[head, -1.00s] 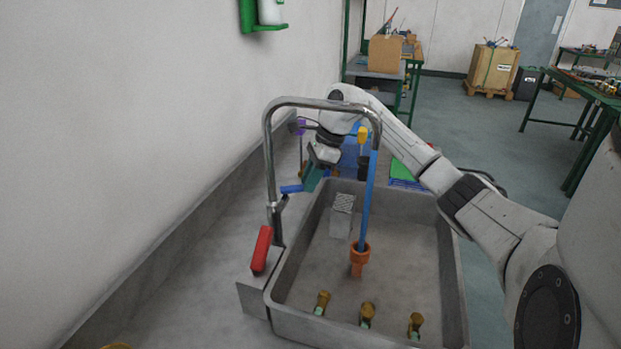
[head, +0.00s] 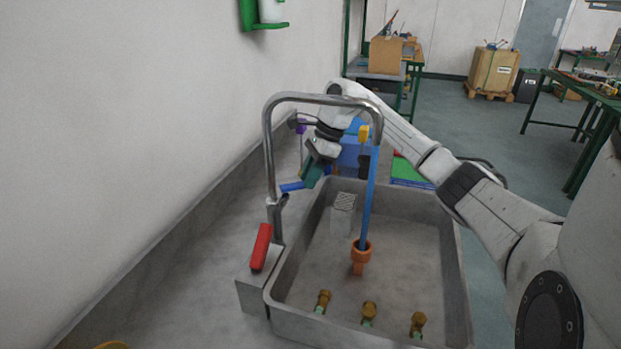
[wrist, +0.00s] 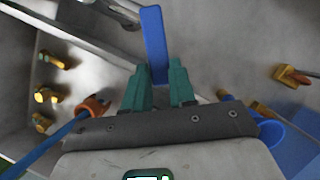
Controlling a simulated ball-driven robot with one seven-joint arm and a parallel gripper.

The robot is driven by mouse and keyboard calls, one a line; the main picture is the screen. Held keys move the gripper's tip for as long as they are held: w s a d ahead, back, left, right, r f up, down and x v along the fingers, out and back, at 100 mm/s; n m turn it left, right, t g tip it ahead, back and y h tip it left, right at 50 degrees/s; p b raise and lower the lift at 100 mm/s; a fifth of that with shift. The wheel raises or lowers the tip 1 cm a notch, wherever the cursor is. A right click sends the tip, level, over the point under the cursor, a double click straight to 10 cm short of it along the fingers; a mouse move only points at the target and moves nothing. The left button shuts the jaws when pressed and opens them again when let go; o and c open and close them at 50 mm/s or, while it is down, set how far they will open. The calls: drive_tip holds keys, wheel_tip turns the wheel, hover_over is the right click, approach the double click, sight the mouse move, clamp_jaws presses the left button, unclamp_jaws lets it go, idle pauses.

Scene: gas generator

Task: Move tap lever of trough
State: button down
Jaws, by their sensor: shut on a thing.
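The trough (head: 455,262) is a grey sink with a tall curved metal tap (head: 269,160) at its left rim. A blue tap lever (head: 292,187) sticks out beside the tap's upright, and a red lever (head: 261,247) sits on the block nearer to me. My gripper (head: 311,176) is at the right end of the blue lever, behind the trough's left corner. In the wrist view, the green fingers of my gripper (wrist: 161,78) are closed around the end of the blue lever (wrist: 154,40), which points away from the palm.
A blue hose (head: 369,200) hangs from the spout into an orange fitting (head: 360,252) in the trough. Several brass fittings (head: 369,312) stand at its near side. The wall (head: 120,140) runs close on the left. Blue bins (head: 352,152) stand behind my gripper.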

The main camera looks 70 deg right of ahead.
drive_tip(key=c, duration=0.9)
unclamp_jaws()
drive_tip(key=shift+r, duration=0.1)
drive_tip(key=v, duration=1)
drive_tip(key=shift+s+d+r+b, duration=0.15)
drive_tip(key=shift+r+b, duration=0.1)
drive_tip(key=shift+b, duration=0.15)
